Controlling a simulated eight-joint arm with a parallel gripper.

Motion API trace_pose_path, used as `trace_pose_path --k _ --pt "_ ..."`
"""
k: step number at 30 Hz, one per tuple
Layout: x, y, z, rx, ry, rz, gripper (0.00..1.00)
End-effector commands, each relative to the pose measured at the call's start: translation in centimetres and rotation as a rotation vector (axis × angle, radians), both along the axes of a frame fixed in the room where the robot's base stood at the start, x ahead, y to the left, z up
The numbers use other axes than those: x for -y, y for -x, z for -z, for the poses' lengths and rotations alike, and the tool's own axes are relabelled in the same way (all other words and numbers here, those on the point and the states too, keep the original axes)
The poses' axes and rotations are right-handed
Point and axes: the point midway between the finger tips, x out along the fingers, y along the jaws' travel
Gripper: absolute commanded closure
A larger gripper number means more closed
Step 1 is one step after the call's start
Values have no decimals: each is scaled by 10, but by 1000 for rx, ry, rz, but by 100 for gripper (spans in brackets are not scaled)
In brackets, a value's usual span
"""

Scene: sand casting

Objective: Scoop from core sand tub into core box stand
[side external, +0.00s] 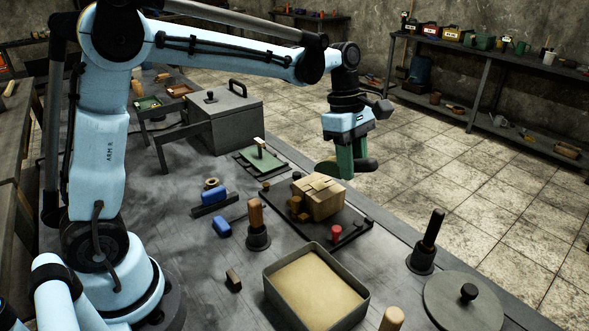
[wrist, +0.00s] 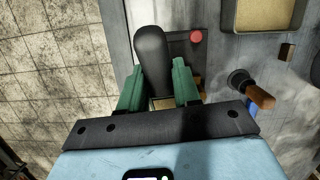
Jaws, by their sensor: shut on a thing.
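My gripper (side external: 350,170) has green fingers shut on a dark, rounded piece, probably the scoop (side external: 364,166). I hold it in the air above and just beyond the core box. In the wrist view the dark scoop (wrist: 152,58) sticks out between the fingers (wrist: 158,67); whether it carries sand cannot be seen. The wooden core box (side external: 322,202) sits on a dark stand plate (side external: 354,227) and is mostly hidden behind the fingers in the wrist view. The core sand tub (side external: 280,301), a grey square tub with tan sand, stands nearer the camera.
A red knob (side external: 336,233) is on the stand. A wooden-handled tool (side external: 256,222) stands left of it. Blue pieces (side external: 221,228) and a grey lidded box (side external: 222,115) are further left.

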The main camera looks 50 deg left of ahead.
Motion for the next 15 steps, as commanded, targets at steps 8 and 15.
trace_pose_path --k 8,15 --pt "-11 1 -8 15 159 -5 100" --pt "-20 1 -13 29 299 -4 100"
